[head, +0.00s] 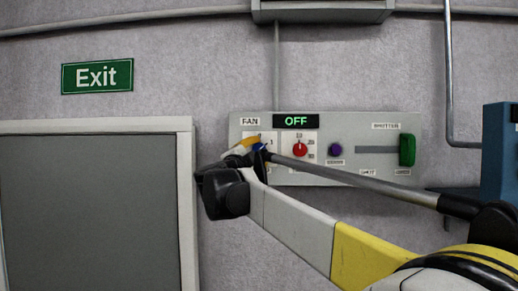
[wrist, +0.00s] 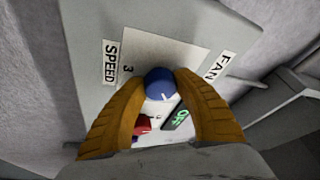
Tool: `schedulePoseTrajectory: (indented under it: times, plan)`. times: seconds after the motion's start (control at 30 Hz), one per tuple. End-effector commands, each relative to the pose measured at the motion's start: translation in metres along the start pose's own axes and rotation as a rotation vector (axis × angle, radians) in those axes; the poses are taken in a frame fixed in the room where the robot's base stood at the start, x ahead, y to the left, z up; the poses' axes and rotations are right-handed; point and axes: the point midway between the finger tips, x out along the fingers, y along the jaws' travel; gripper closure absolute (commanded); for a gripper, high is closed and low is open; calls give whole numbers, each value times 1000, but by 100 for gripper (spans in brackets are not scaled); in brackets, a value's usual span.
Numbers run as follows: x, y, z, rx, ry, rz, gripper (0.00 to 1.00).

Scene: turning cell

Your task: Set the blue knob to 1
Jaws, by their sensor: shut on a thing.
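The blue knob (wrist: 160,84) sits on the grey control panel (head: 220,0) under the FAN label. It also shows as a small patch of blue in the head view (head: 259,147), mostly hidden by my gripper. My gripper (wrist: 160,82) is shut on the knob, with one yellow finger on each side of it. A white pointer mark shows on the knob's face in the wrist view. The green display (head: 296,121) reads OFF.
A red knob (head: 300,149), a purple button (head: 335,150) and a green slider handle (head: 407,150) sit to the right on the same panel. A blue box (head: 500,150) stands at the far right. A door (head: 95,210) is at the left under an Exit sign (head: 97,76).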

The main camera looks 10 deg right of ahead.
Motion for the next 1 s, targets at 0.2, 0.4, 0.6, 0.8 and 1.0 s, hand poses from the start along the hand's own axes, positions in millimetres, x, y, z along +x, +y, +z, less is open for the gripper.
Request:
schedulePoseTrajectory:
  times: [0.2,0.4,0.6,0.8,1.0]
  plan:
    - [0,-3,0,84,5,31,94]
    - [0,-2,0,121,7,46,94]
    - [0,-2,0,129,8,49,94]
    - [0,-2,0,128,8,49,94]
    - [0,-2,0,129,8,49,42]
